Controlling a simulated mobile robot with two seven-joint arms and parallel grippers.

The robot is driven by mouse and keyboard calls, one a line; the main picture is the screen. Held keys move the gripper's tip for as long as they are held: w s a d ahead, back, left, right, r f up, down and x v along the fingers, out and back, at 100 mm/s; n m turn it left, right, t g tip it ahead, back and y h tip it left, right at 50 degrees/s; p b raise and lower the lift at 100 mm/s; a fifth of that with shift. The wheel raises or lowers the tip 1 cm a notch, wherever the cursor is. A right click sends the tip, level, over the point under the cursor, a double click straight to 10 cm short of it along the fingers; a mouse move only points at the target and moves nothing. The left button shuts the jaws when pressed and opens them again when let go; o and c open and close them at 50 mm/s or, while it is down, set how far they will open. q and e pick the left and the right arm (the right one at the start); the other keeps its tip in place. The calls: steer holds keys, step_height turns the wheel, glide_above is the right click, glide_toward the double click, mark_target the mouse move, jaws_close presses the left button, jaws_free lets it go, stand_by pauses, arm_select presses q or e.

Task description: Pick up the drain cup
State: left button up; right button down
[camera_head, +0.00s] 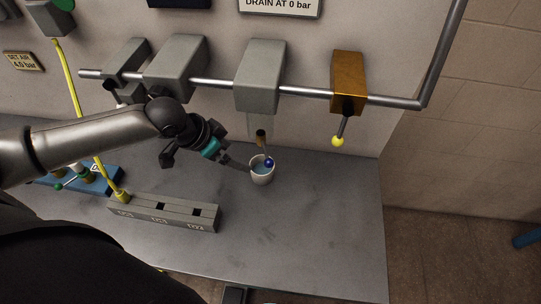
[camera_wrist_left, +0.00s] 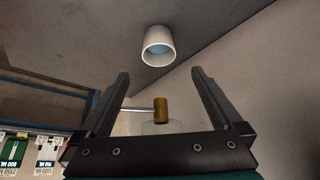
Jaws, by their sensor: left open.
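The drain cup (camera_head: 262,174) is a small white cup with a bluish inside, standing upright on the grey bench below the middle grey block. It also shows in the left wrist view (camera_wrist_left: 158,52), beyond the fingertips and roughly centred between them. My left gripper (camera_head: 245,165) reaches in from the left and is just left of the cup. In the left wrist view its two fingers (camera_wrist_left: 160,80) are spread apart with nothing between them. A blue-ended lever (camera_head: 269,162) overlaps the cup's rim in the head view. My right gripper is not in view.
Grey blocks (camera_head: 262,75) and a brass block (camera_head: 348,80) sit on a metal pipe above the bench. A yellow-tipped lever (camera_head: 338,141) hangs at right. A slotted grey rack (camera_head: 165,212) stands in front at left. The bench (camera_head: 320,230) is clear to the right.

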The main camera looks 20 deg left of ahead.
arm_select(q)
steer(key=b, duration=0.2)
glide_toward(269, 171)
steer(key=shift+s+a+f, duration=0.1)
steer(key=shift+a+f, duration=0.05)
steer(key=shift+a, duration=0.05)
steer(key=shift+d+x, duration=0.2)
steer(key=shift+x, duration=2.35)
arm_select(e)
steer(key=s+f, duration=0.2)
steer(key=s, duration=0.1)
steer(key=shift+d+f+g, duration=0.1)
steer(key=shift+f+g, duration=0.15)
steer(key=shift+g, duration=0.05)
arm_select(q)
steer(key=shift+c, duration=0.4)
steer(key=c, duration=1.2)
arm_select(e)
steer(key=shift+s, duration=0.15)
